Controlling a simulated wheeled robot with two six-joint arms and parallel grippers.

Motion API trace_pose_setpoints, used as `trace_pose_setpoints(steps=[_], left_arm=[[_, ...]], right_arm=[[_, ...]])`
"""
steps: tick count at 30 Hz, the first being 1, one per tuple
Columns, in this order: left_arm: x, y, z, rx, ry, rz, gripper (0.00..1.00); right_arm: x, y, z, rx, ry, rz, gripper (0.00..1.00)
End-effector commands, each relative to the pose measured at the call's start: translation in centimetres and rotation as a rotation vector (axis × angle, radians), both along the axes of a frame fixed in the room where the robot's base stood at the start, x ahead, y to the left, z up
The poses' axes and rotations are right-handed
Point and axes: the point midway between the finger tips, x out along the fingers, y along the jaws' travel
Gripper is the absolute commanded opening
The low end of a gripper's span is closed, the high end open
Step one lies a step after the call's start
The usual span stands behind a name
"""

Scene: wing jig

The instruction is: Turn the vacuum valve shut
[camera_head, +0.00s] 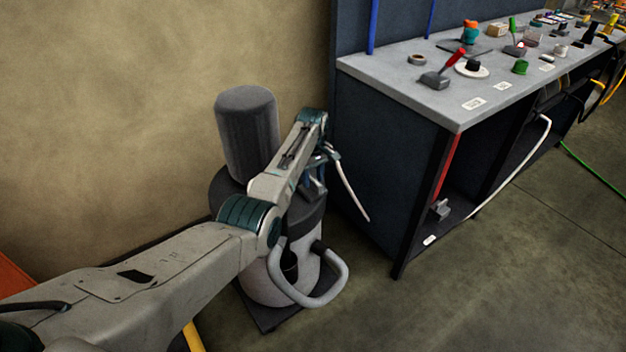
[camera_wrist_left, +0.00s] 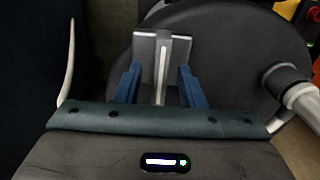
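The vacuum unit (camera_head: 298,222) stands on the floor by the wall, with a dark grey cylinder (camera_head: 246,130) on top and a light grey body. In the left wrist view, its dark round lid (camera_wrist_left: 225,50) carries a grey block with a pale upright lever, which looks like the valve (camera_wrist_left: 161,62). My left gripper (camera_head: 316,183) is over the unit's lid. In the left wrist view, its blue fingers (camera_wrist_left: 158,85) are open on either side of the lever, with a gap on each side. The valve is not clearly visible in the head view. My right gripper is not in view.
A grey hose (camera_head: 338,285) loops from the front of the unit. A workbench (camera_head: 395,85) with tools and small parts stands close to its right. A thin white curved piece (camera_head: 350,192) hangs near the gripper. The floor (camera_head: 480,290) at the right is mostly clear.

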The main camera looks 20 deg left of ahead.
Motion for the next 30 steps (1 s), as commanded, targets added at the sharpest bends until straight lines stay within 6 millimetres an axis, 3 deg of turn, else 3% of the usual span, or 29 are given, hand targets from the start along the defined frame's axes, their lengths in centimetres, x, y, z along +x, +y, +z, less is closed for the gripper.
trace_pose_setpoints(steps=[4, 12, 13, 18, 30], left_arm=[[0.00, 0.01, -0.99, 0.000, 0.000, 0.000, 0.35], [0.00, 0.02, -1.13, 0.000, -0.001, 0.000, 0.35], [0.00, 0.02, -1.13, 0.000, -0.001, 0.000, 0.34], [0.00, 0.03, -1.12, 0.001, -0.001, 0.000, 0.00], [0.00, 0.03, -0.98, 0.000, 0.000, -0.045, 0.00]], right_arm=[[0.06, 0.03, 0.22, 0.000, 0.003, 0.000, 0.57], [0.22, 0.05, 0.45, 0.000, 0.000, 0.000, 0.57], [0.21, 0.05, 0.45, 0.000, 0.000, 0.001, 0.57], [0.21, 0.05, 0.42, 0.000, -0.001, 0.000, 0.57], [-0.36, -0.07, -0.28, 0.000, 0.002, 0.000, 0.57]])
